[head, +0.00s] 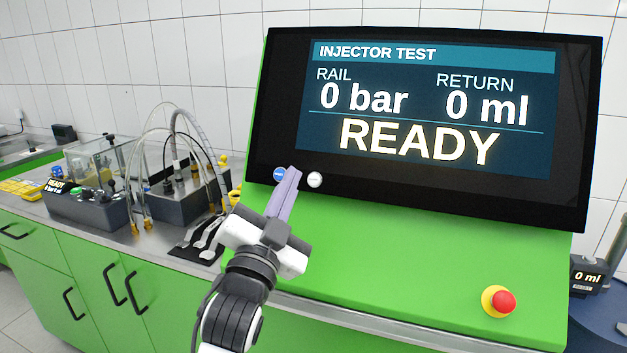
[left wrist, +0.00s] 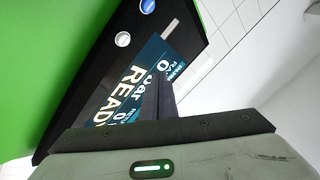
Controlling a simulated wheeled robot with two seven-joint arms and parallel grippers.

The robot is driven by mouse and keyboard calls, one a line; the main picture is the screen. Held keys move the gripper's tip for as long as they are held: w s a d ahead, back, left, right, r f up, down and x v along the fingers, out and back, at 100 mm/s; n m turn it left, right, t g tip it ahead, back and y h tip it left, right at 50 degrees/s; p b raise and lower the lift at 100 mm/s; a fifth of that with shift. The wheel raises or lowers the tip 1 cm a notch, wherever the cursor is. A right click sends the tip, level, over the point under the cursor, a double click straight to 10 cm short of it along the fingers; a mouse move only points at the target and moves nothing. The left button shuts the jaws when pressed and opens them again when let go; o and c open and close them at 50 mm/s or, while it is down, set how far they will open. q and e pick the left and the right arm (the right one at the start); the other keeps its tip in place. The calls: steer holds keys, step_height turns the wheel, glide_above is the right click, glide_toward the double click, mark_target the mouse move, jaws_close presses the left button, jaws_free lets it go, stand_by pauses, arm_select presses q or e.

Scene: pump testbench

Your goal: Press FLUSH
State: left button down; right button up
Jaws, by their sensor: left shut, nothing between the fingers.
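A blue button (head: 279,173) and a white button (head: 315,180) sit side by side on the black lower bezel of the test screen (head: 420,190). The lettering on both is too small to read, so I cannot tell which is FLUSH. My left gripper (head: 293,171) is shut and empty, its fingertips appearing between the two buttons in the head view. In the left wrist view, the blue button (left wrist: 148,5) and white button (left wrist: 123,39) lie up and left of the fingertips (left wrist: 160,82), apart from them. The screen reads READY, 0 bar, 0 ml.
A red stop button (head: 503,302) stands on the green sloped console (head: 400,250) at lower right. At left, a steel bench (head: 120,235) carries a grey block with hoses (head: 180,190) and a small control box (head: 90,208). A small display (head: 587,276) is at far right.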

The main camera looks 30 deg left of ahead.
mark_target(314, 180)
arm_select(q)
steer(key=shift+w+a+f+b, duration=0.3)
steer(key=shift+w+f+b, duration=0.4)
steer(key=shift+w, duration=0.6)
steer(key=shift+w+a+f+b, duration=0.35)
steer(key=shift+w+f+b, duration=0.3)
steer(key=shift+w, duration=0.65)
steer(key=shift+w+a+f+b, duration=0.3)
steer(key=shift+w+f+b, duration=0.35)
steer(key=shift+w, duration=0.65)
steer(key=shift+w, duration=0.1)
steer(key=shift+w+f, duration=0.1)
steer(key=shift+w, duration=0.15)
steer(key=shift+w+a+f+b, duration=0.2)
steer(key=shift+w+b, duration=0.1)
steer(key=shift+w, duration=0.15)
steer(key=shift+s+r, duration=0.1)
steer(key=shift+s, duration=0.05)
steer(key=shift+s+d+r+p, duration=0.15)
steer(key=shift+s+r+p, duration=0.05)
steer(key=shift+s+p, duration=0.25)
steer(key=shift+s+d, duration=0.1)
steer(key=shift+s, duration=0.15)
